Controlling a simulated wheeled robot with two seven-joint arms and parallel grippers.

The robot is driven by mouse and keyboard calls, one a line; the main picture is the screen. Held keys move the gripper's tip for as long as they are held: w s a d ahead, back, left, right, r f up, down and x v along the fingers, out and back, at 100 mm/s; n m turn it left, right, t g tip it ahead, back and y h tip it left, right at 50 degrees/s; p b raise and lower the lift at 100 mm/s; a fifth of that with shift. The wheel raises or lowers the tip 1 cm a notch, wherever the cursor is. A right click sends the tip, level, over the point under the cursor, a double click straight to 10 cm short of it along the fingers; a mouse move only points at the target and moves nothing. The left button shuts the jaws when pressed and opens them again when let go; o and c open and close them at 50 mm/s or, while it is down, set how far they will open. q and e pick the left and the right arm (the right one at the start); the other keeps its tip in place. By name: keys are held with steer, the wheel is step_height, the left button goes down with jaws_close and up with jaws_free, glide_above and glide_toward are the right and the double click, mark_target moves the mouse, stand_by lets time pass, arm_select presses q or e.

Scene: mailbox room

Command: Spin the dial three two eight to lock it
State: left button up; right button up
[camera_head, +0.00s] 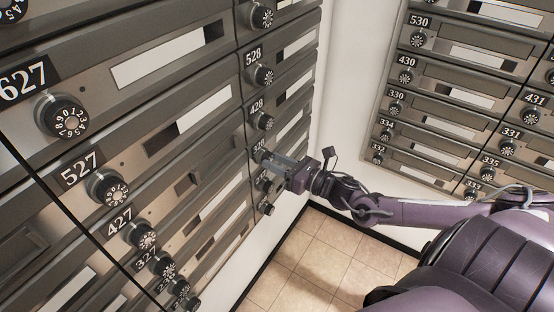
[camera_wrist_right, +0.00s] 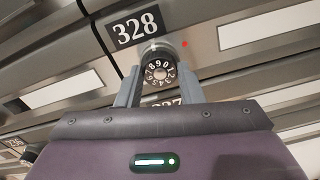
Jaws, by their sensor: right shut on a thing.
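The 328 dial (camera_wrist_right: 157,72) is a black knob with white digits. In the right wrist view it sits between the two fingers of my right gripper (camera_wrist_right: 160,80), which is shut on it. Its black label reads 328 (camera_wrist_right: 134,29), and a small red light (camera_wrist_right: 185,44) shows right of the dial. In the head view, my right gripper (camera_head: 275,167) is at the column of boxes in the middle, below the 428 dial (camera_head: 263,121), and largely hides the 328 dial. My left gripper is not in view.
Neighbouring dials on the left wall stick out close by, including the 528 dial (camera_head: 262,76) and the 427 dial (camera_head: 139,235). Another mailbox wall (camera_head: 462,98) stands at the right. Tiled floor (camera_head: 320,255) is open below my right arm.

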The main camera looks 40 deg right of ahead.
steer(key=m+p, duration=0.2)
steer(key=m, duration=0.1)
steer(key=shift+r+m, duration=0.15)
steer(key=shift+m, duration=0.25)
steer(key=m+p, duration=0.2)
steer(key=m, duration=0.2)
steer(key=shift+m, duration=0.3)
steer(key=m+p, duration=0.2)
steer(key=m, duration=0.2)
steer(key=m+p, duration=0.2)
steer(key=m, duration=0.2)
steer(key=m+p, duration=0.1)
steer(key=m, duration=0.2)
steer(key=shift+m, duration=0.4)
steer(key=m+p, duration=0.1)
steer(key=m, duration=0.3)
steer(key=shift+m+p, duration=0.3)
steer(key=shift+p, duration=0.05)
steer(key=m+p, duration=0.1)
steer(key=m, duration=0.3)
steer(key=shift+f+m+p, duration=0.2)
steer(key=shift+m+p, duration=0.4)
steer(key=shift+m, duration=1.2)
steer(key=shift+m, duration=0.3)
